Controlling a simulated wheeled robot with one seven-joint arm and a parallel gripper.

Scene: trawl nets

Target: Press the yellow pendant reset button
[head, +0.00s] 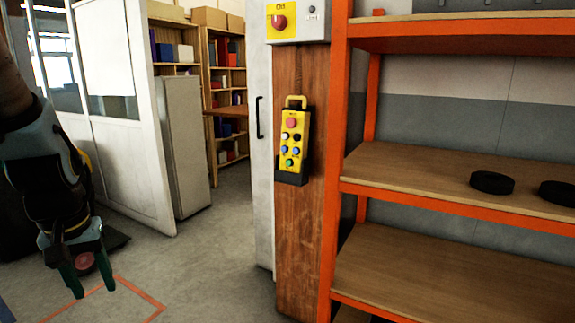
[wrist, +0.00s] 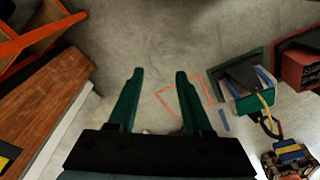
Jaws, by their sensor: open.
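The yellow pendant (head: 291,145) hangs upright in a dark holder on a wooden post, right of centre in the head view. It has a large red button (head: 291,123) on top, with black, white, blue and green buttons below. I cannot make out a separate yellow reset button on the yellow face. My gripper (head: 89,284) hangs at the lower left of the head view, well left of the pendant and lower than it. Its green fingers point down, apart and empty; they also show in the wrist view (wrist: 160,72). A yellow patch at the wrist view's left edge is unclear.
A control box (head: 298,22) with a red knob sits above the pendant. An orange-framed shelf (head: 420,190) holding black discs (head: 492,183) stands right of the wooden post (head: 300,230). A white partition (head: 125,130) stands left. Open floor (head: 215,255) lies between gripper and post.

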